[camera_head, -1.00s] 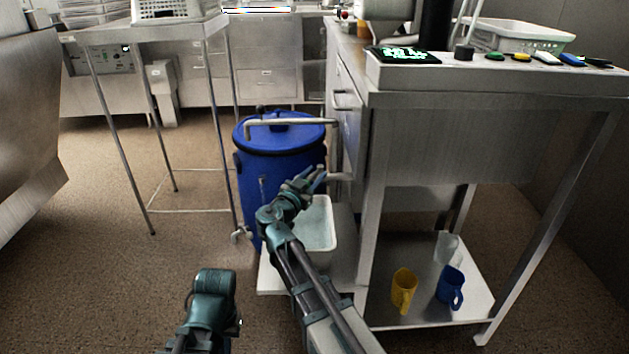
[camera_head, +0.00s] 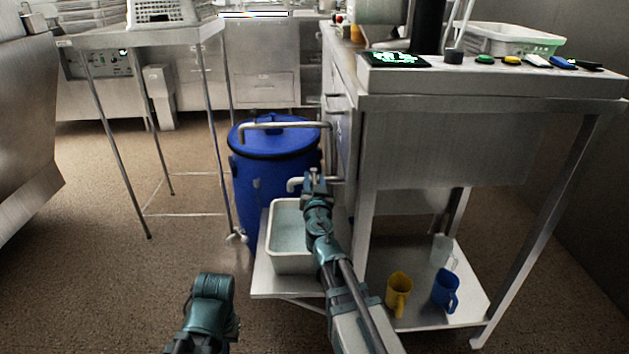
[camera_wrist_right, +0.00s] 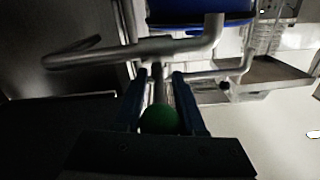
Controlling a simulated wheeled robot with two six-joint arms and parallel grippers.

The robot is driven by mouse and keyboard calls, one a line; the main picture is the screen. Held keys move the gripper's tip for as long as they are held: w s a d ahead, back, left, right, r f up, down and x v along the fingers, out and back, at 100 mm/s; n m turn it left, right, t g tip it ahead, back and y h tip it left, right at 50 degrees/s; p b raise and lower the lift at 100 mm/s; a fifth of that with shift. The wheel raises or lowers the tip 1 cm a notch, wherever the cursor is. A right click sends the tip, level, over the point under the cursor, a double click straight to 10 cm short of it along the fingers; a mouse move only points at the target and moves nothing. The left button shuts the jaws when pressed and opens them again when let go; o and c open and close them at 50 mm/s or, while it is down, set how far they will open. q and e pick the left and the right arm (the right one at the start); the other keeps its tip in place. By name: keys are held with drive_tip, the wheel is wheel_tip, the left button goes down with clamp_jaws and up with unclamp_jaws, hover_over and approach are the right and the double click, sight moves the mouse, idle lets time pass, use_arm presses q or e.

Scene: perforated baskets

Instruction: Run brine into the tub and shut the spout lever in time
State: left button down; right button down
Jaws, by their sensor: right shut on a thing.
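The white tub (camera_head: 290,262) stands on a low steel shelf beside the blue drum. Its inside looks pale grey-green, and I cannot tell the brine level. The short bent spout (camera_head: 293,184) ends above the tub's back edge, and I make out no stream. My right gripper (camera_head: 314,177) is at the spout's right side, over the tub's right back corner. In the right wrist view its blue fingers (camera_wrist_right: 160,92) are shut on the spout lever, whose green knob (camera_wrist_right: 160,120) and metal rod show between them. My left arm shows at lower left, but its jaws do not.
The blue drum (camera_head: 275,170) stands behind the tub, with a bent pipe (camera_head: 280,125) in front of its lid. The steel bench (camera_head: 450,145) rises to the right. A yellow mug (camera_head: 398,290) and blue mug (camera_head: 444,287) stand on its lower shelf.

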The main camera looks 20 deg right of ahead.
idle(0.3)
drive_tip(key=c, duration=0.6)
unclamp_jaws()
drive_tip(key=shift+d, duration=0.1)
use_arm(q)
drive_tip(key=shift+s+a, duration=0.15)
drive_tip(key=shift+s, duration=0.8)
use_arm(e)
drive_tip(key=v, duration=0.7)
drive_tip(key=shift+s, duration=0.2)
